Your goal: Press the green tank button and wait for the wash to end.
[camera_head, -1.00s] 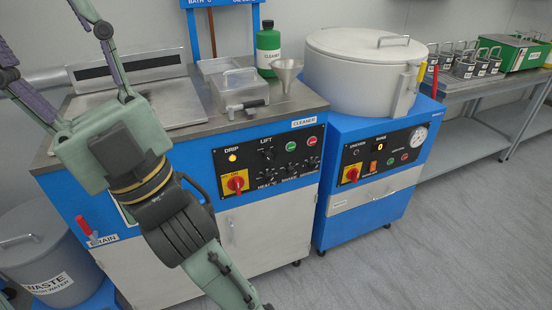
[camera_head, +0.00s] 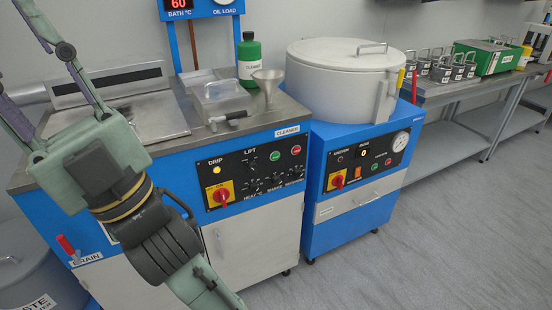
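The blue washing tank (camera_head: 180,158) with a steel top stands in the middle left. Its black front panel carries a green button (camera_head: 275,154) beside a red button (camera_head: 296,149). An amber drip lamp (camera_head: 204,170) looks lit, and a red rotary switch (camera_head: 219,194) sits on a yellow plate. A flat steel lid (camera_head: 125,120) lies on the tank top. A display (camera_head: 180,4) above reads 60. My gripper (camera_head: 30,70) is at the upper left, away from the button. Its fingers spread apart with nothing seen between them; the tips are cut off or unclear.
A second blue machine (camera_head: 335,160) with a round grey lid (camera_head: 345,62) stands to the right. A red drain handle (camera_head: 66,246) sticks out front. The right floor is clear.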

